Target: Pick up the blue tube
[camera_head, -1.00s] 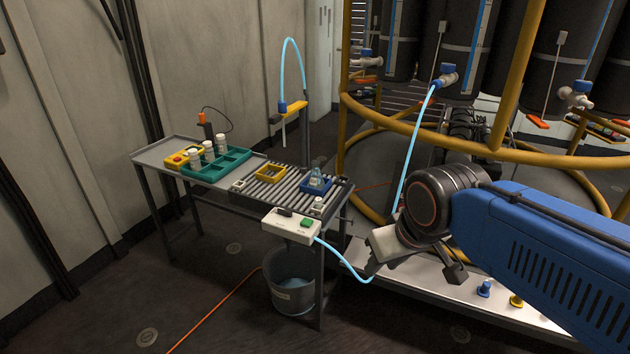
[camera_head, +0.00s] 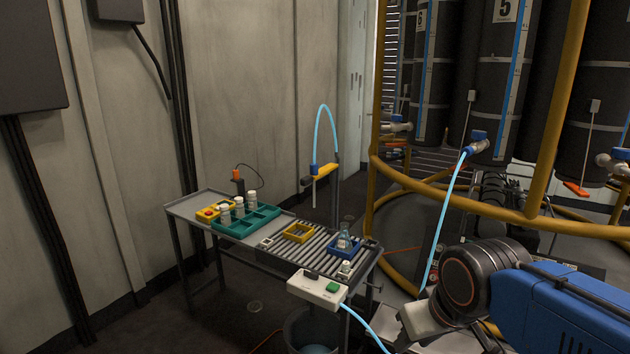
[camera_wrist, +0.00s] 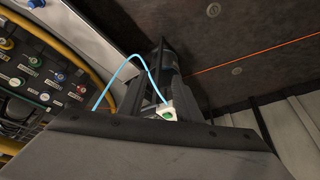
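A light-blue tube (camera_head: 443,220) hangs from a valve on a dark tank and passes down behind my arm. A light-blue length (camera_head: 366,323) also leaves the white box with the green button (camera_head: 318,287) and drops out of the bottom of the picture near my gripper. My gripper (camera_head: 440,346) is at the lower edge, partly cut off; its fingers look spread apart, with nothing seen between them. In the wrist view the tube (camera_wrist: 131,61) bends in an arc beyond the dark gripper body (camera_wrist: 150,150) and runs to the white box (camera_wrist: 167,110).
A roller table (camera_head: 195,208) holds a teal tray (camera_head: 232,228), a yellow frame (camera_head: 299,233) and a blue holder (camera_head: 343,249) with a flask. A second light-blue tube loops over a tap stand (camera_head: 324,172). A bucket (camera_head: 305,325) stands under the table. Yellow pipe rails (camera_head: 470,204) surround the tanks.

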